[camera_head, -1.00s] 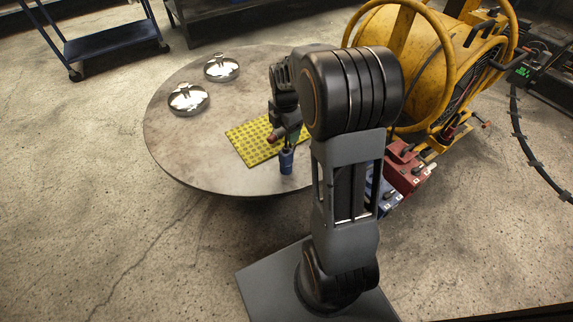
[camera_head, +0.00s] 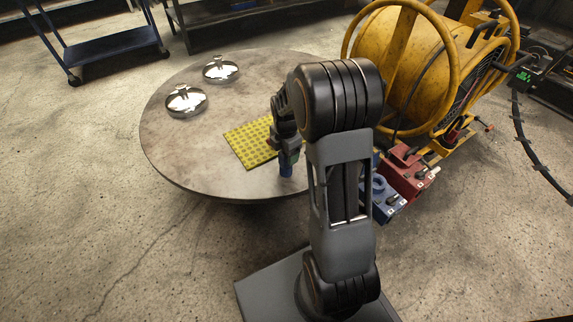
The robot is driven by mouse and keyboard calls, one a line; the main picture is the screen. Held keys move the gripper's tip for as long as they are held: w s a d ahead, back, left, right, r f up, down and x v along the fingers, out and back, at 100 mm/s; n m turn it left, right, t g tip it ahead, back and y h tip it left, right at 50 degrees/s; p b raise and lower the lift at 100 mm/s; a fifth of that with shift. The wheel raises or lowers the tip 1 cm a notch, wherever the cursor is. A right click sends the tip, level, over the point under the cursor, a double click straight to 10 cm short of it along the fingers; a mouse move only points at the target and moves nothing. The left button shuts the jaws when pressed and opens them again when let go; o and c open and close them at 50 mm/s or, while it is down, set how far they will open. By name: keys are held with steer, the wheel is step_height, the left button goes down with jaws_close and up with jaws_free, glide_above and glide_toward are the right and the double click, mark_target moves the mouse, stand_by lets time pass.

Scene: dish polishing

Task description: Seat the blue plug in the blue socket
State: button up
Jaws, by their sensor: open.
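The blue plug (camera_head: 286,170) stands upright near the front edge of the round table. My gripper (camera_head: 289,157) is open and low over its top, pointing down. The fingers hide the plug's upper part, and I cannot tell whether they touch it. The blue socket (camera_head: 378,184) shows as a round ring on a blue box (camera_head: 390,208), to the right of the table and partly behind my arm.
A yellow patterned mat (camera_head: 246,142) lies on the round table (camera_head: 190,150), behind the plug. Two shiny metal domes (camera_head: 186,101) (camera_head: 220,70) sit at the back left. A red box (camera_head: 408,178) stands beside the blue one. A yellow drum machine (camera_head: 415,65) stands behind.

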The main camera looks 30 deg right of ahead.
steer(key=shift+c, duration=0.4)
jaws_close()
